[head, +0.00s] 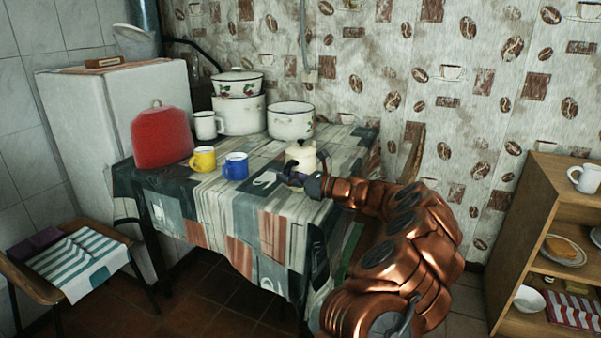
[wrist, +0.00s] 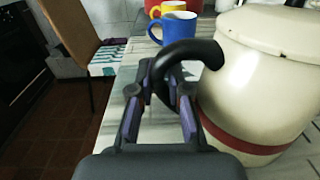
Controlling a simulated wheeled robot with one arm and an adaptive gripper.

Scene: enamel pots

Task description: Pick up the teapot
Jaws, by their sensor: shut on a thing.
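The cream teapot (head: 300,158) stands near the right part of the table. In the wrist view its cream body (wrist: 260,85) with a dark red band and lid fills the right side, and its black curved handle (wrist: 190,52) reaches toward the left. My gripper (head: 300,180) is at the teapot's near side in the head view. In the wrist view my gripper (wrist: 170,95) has its two fingers closed on the black handle. The lower part of the handle is partly hidden between the fingers. I cannot tell whether the teapot's base touches the table.
A blue mug (head: 236,166) and a yellow mug (head: 203,158) stand left of the teapot, near a red cosy-like object (head: 161,136). White enamel pots (head: 290,120) and a white mug (head: 207,125) stand behind. A wooden shelf (head: 520,220) is at the right.

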